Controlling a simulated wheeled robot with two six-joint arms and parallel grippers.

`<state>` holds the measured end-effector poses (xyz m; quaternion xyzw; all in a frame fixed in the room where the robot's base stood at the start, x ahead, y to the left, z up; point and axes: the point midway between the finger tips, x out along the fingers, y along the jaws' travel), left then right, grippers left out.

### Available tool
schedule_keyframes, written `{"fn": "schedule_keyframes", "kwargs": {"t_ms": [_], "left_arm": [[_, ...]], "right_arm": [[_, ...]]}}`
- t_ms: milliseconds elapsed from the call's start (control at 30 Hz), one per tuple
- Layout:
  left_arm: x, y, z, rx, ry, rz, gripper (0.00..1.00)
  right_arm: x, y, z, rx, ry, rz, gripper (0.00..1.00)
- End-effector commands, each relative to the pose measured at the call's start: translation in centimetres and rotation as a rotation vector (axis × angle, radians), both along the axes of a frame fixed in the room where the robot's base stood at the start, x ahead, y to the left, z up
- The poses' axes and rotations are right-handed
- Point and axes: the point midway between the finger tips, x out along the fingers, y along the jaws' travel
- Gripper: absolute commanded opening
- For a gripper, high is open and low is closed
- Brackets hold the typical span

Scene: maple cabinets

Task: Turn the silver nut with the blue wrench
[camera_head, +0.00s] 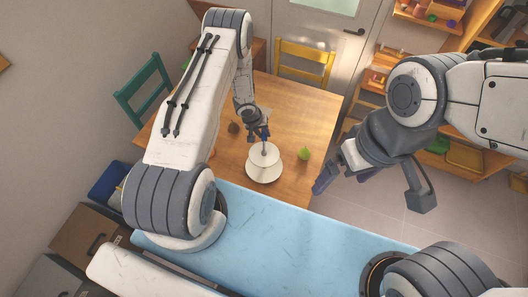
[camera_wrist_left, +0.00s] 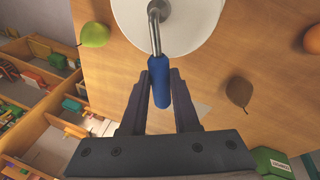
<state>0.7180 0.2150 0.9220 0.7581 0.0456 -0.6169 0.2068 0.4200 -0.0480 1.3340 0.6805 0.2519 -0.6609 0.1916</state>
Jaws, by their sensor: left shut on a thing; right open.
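My left gripper (camera_head: 262,135) is shut on the blue handle of the wrench (camera_head: 265,131), above the wooden table. In the left wrist view the blue wrench (camera_wrist_left: 159,82) sits between the two fingers, and its bent silver shaft reaches over a round white stand (camera_wrist_left: 193,32). The wrench's silver end is at the middle of the white two-level stand (camera_head: 264,173). The silver nut cannot be told apart from the wrench's end in either view. My right gripper (camera_head: 372,190) is open and empty, its fingers wide apart, to the right of the table.
A green pear (camera_head: 304,153) is right of the stand on the wooden table (camera_head: 305,113). A brown fruit (camera_head: 233,127) lies left of my left gripper. A yellow chair (camera_head: 304,63) and a teal chair (camera_head: 143,90) stand around the table. Shelves line the right side.

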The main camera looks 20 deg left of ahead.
Motion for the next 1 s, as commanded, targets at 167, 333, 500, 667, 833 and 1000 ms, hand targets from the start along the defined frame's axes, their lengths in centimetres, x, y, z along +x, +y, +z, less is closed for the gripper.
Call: {"fn": "schedule_keyframes", "kwargs": {"t_ms": [167,333,500,667,833,1000], "left_arm": [[0.3,-0.7,0.1,0.000,-0.002,-0.109,0.00],[0.4,-1.2,0.0,0.000,0.000,-0.188,0.00],[0.5,-1.2,0.0,0.000,0.000,-0.199,0.00],[0.5,-1.3,0.1,0.000,-0.001,-0.201,0.00],[0.6,-1.9,0.1,0.000,-0.002,-0.297,0.00],[0.6,-2.8,0.1,0.000,-0.002,-0.422,0.00]], "right_arm": [[0.0,0.0,0.5,0.000,0.000,0.000,1.00],[0.0,0.0,0.5,0.000,0.000,0.000,1.00],[0.0,0.0,0.5,0.000,0.000,0.000,1.00],[0.0,0.0,0.5,0.000,0.000,0.000,1.00],[0.0,0.0,0.5,0.000,0.000,0.000,1.00],[0.0,0.0,0.4,0.000,0.000,0.000,1.00]]}}
